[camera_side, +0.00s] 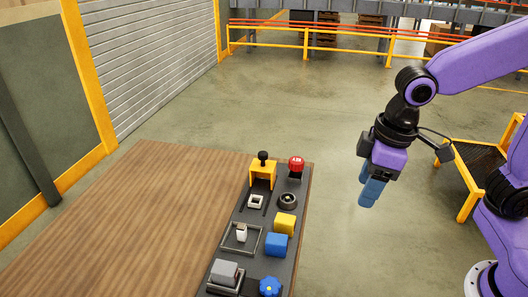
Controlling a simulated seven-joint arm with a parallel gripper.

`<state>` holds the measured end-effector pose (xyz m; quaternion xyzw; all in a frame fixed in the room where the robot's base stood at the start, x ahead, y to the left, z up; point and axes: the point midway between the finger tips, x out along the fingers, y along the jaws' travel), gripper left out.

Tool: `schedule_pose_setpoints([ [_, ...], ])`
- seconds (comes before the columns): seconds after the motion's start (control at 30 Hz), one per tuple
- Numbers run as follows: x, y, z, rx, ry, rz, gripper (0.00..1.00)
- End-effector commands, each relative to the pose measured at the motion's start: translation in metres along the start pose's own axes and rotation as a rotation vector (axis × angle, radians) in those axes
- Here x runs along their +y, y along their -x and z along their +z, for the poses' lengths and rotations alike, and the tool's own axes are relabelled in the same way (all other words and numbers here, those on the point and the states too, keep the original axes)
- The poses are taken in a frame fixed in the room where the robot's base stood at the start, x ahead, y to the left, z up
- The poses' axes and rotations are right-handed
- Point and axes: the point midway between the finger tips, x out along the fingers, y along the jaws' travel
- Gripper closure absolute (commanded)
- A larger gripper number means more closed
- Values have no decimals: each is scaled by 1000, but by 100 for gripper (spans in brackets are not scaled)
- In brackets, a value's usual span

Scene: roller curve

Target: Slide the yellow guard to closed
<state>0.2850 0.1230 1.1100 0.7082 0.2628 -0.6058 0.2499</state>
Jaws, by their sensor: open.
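The yellow guard (262,174) is a small upright yellow piece with a black knob on top. It sits at the far end of the dark control panel (253,238) on the wooden table. A small light square fitting (256,201) lies just in front of the guard and is uncovered. My gripper (368,196) hangs in the air to the right of the panel, past the table's right edge. Its blue fingers point down and hold nothing that I can see. It is well apart from the guard.
A red button (296,164) stands right of the guard, with a black round dial (288,199) below it. A yellow block (285,224), blue block (276,245), white switch (241,231), grey block (225,271) and blue knob (270,286) fill the panel. The table's left (140,220) is clear.

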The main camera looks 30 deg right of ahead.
Motion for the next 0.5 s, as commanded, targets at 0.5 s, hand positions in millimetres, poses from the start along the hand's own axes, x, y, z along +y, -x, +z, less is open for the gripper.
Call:
schedule_pose_setpoints([
  [0.5, 114, 12, -180, 169, -554, 121, 44],
])
